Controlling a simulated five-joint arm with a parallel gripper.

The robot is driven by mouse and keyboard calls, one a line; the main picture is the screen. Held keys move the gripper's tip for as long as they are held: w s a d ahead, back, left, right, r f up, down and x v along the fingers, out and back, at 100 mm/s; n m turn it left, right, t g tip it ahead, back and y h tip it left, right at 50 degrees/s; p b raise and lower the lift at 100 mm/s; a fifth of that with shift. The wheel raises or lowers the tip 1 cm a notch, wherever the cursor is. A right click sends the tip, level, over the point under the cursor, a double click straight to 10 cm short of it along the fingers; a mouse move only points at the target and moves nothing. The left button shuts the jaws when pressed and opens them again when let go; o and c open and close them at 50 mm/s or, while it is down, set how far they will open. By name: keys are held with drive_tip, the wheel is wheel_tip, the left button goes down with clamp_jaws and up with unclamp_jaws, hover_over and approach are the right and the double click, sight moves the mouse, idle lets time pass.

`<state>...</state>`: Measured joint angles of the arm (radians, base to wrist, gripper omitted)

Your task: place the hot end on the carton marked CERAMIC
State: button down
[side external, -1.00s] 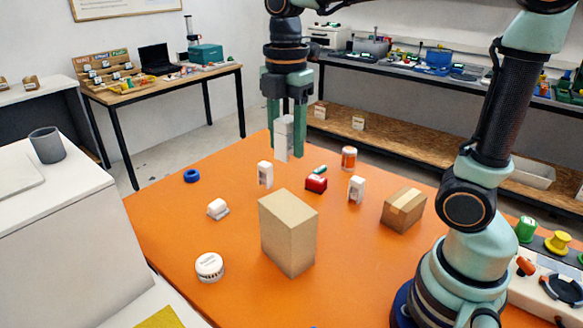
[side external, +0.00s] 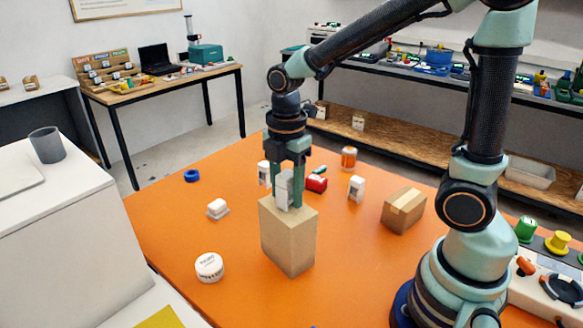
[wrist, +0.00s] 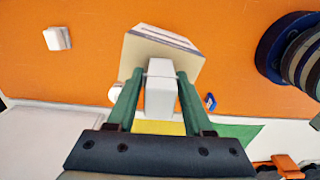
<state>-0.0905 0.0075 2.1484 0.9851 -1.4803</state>
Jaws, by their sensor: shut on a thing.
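My gripper (side external: 285,202) is shut on an upright white-grey block, seemingly the hot end (side external: 284,186). It is over the top of a tall tan carton (side external: 288,240) near the middle of the orange table. The block's lower end is at or just above the carton top; I cannot tell whether they touch. In the wrist view the block (wrist: 160,88) sits between the green fingers, with the carton (wrist: 133,58) beyond it. I cannot read the word CERAMIC on any carton. A smaller taped carton (side external: 403,211) stands to the right.
A white round tub (side external: 209,268) and a small white part (side external: 217,208) lie left of the tall carton. A blue ring (side external: 192,175) lies farther back. A red block (side external: 316,184), a white box (side external: 356,188) and an orange jar (side external: 348,158) stand behind. The left front table is mostly clear.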

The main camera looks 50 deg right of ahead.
sight(287, 174)
drive_tip(key=shift+f, duration=0.1)
drive_tip(key=shift+c, duration=1.4)
unclamp_jaws()
wheel_tip(287, 174, up, 12)
drive_tip(key=shift+f, duration=0.1)
drive_tip(key=shift+r, duration=0.25)
drive_tip(key=m, duration=0.1)
drive_tip(key=s+m+t, duration=0.1)
drive_tip(key=shift+d+m, duration=0.3)
drive_tip(key=shift+m, duration=0.1)
drive_tip(key=s+f+m+t, duration=0.1)
drive_tip(key=m, duration=0.4)
drive_tip(key=s+d+f+m+t, duration=0.1)
drive_tip(key=m+t, duration=0.1)
drive_tip(key=m, duration=0.3)
drive_tip(key=s+d+f+m+t, duration=0.1)
drive_tip(key=m, duration=0.4)
drive_tip(key=shift+s+d+f+t, duration=0.1)
drive_tip(key=shift+s+d+t, duration=0.1)
drive_tip(key=shift+s+t, duration=0.1)
